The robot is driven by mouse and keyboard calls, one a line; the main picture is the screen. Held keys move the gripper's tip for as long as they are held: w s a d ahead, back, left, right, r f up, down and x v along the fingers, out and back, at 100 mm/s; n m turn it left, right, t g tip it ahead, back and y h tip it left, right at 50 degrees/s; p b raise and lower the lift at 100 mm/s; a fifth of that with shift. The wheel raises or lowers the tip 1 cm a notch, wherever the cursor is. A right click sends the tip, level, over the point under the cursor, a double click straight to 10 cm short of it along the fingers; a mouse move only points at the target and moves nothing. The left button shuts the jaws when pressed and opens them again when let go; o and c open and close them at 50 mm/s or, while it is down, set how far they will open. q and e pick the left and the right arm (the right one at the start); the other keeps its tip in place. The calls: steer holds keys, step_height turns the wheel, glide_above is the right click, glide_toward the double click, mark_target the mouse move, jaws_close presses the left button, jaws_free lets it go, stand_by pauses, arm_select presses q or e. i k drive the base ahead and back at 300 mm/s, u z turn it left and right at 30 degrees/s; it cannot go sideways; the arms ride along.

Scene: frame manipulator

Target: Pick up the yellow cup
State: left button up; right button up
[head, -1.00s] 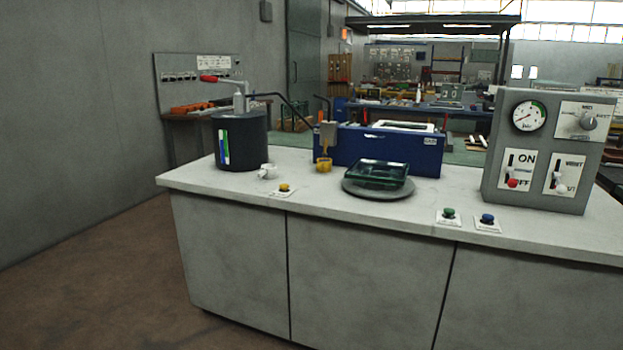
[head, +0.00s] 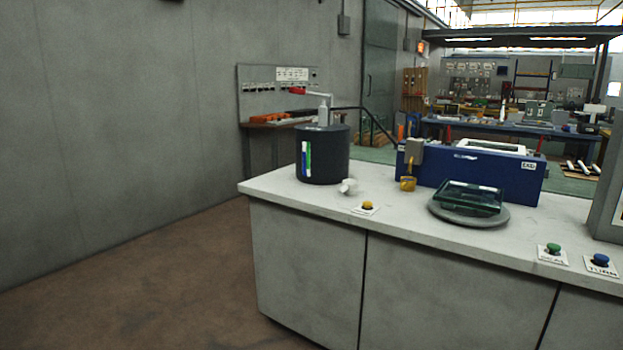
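A small yellow cup (head: 408,184) stands on the light grey counter (head: 395,213), below a grey block (head: 414,151) at the left end of a blue machine (head: 480,172). I cannot tell whether the cup touches the block above it. Neither of my grippers shows in the head view.
A dark cylinder (head: 335,158) with a red-tipped lever stands at the counter's left end, a small white fitting (head: 349,187) beside it. A yellow button (head: 367,205) is near the front edge. A green glass box (head: 470,197) sits on a round plate. Floor at left is clear.

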mark_target(408, 184)
steer(key=u, duration=0.8)
steer(key=i, duration=2.35)
steer(key=z, duration=1.05)
